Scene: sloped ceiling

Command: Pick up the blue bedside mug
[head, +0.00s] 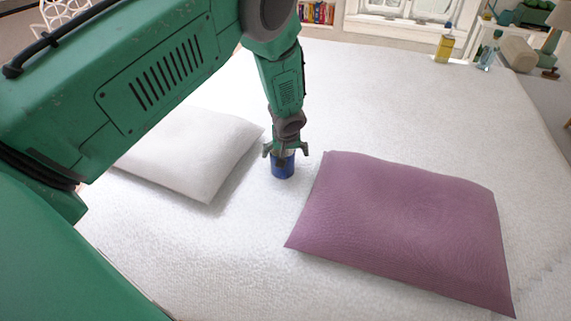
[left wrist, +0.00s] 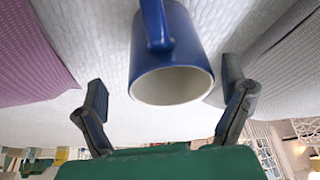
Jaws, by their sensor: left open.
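The blue mug (head: 283,166) stands on the white bed surface between a white pillow and a purple pillow. In the left wrist view the mug (left wrist: 198,42) shows its pale, empty inside and its blue handle toward the top of the picture. My left gripper (head: 285,150) is over the mug, pointing down, with its fingers spread. In the left wrist view its two fingers (left wrist: 166,102) stand apart on either side of the mug's rim, with gaps showing. The mug's upper part is partly hidden by the gripper in the head view. My right gripper is not in view.
The white pillow (head: 193,150) lies left of the mug and the purple pillow (head: 410,225) right of it, close by. A yellow bottle (head: 445,47) and a clear bottle (head: 489,54) stand at the far right. The far bed surface (head: 370,100) is clear.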

